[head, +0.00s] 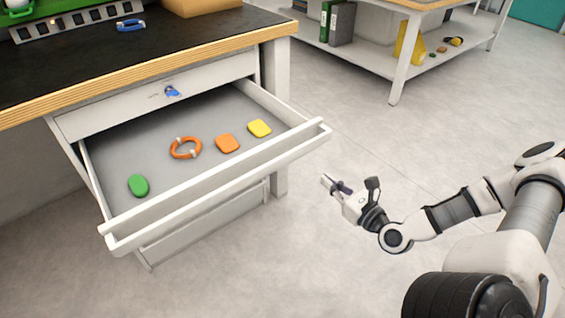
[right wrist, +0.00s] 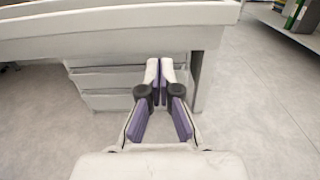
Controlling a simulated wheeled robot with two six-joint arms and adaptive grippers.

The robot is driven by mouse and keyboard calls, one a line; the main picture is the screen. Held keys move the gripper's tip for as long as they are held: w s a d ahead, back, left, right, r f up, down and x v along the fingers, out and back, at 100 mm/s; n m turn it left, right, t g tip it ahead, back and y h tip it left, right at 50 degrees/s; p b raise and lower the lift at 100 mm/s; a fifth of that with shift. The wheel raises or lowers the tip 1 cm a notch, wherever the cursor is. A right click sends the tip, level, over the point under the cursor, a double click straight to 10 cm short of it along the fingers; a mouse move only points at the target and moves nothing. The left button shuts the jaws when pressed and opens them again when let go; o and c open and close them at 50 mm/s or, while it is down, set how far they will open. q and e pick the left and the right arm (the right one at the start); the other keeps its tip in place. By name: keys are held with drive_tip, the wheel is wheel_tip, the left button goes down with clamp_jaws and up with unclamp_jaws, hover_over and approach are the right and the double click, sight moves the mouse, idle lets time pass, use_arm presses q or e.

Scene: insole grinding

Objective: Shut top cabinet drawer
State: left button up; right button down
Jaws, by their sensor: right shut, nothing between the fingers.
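The open drawer (head: 225,185) of the white cabinet (head: 190,232) is pulled out toward me under the workbench. It holds a green oval piece (head: 138,185), an orange ring (head: 185,148), an orange block (head: 227,143) and a yellow block (head: 259,128). My right gripper (head: 326,182) is shut and empty, to the right of the drawer front's right end and apart from it. In the right wrist view the shut fingers (right wrist: 159,68) point toward the lower cabinet drawers (right wrist: 125,85), below the pale edge (right wrist: 120,20) across the top. My left gripper is not in view.
The dark worktop (head: 110,50) with a wooden edge is above the drawer; a blue object (head: 131,25) lies on it. A white shelf table (head: 400,60) with binders (head: 342,22) stands at the back right. The floor (head: 345,125) between is clear.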

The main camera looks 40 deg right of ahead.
sight(298, 156)
drive_tip(key=w+b, duration=0.7)
drive_tip(key=w, duration=0.5)
drive_tip(key=shift+w+a, duration=0.2)
drive_tip(key=shift+w, duration=0.1)
